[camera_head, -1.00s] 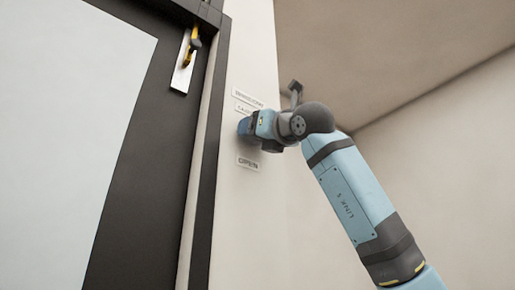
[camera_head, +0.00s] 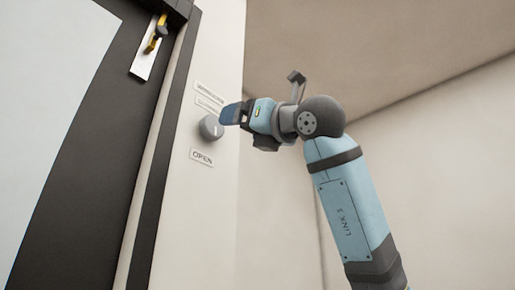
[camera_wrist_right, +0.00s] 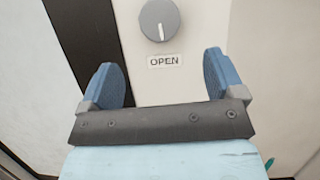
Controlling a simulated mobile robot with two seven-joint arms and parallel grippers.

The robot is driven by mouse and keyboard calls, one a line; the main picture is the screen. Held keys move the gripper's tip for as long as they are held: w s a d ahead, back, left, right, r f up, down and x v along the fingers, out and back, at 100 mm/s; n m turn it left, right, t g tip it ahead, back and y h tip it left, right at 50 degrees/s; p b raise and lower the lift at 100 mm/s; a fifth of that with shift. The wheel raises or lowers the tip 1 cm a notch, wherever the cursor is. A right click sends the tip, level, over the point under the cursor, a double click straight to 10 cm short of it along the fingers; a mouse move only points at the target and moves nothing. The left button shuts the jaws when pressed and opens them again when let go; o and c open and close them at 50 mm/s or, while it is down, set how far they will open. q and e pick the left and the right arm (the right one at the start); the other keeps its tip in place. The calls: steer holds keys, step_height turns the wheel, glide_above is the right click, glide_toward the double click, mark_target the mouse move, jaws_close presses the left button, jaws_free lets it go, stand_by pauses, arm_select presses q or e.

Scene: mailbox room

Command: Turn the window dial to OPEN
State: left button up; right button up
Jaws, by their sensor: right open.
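The window dial (camera_head: 210,128) is a round grey knob on the cream wall strip beside the dark door frame. In the right wrist view, the dial (camera_wrist_right: 160,19) shows a pale pointer line in its lower half, directed down at the OPEN label (camera_wrist_right: 164,61). The OPEN label also shows below the dial in the head view (camera_head: 202,158). My right gripper (camera_head: 232,114) is just right of the dial and apart from it. In the wrist view, the blue fingers of this gripper (camera_wrist_right: 160,72) are spread with nothing between them. My left gripper is out of view.
Two small labels, one of them (camera_head: 209,92), sit above the dial; their text is blurred. A dark door (camera_head: 110,130) with a yellow-marked handle (camera_head: 155,40) is at left. Free room lies right of my right arm, before the plain wall (camera_head: 430,180).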

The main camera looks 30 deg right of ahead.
steer(key=shift+v, duration=1.7)
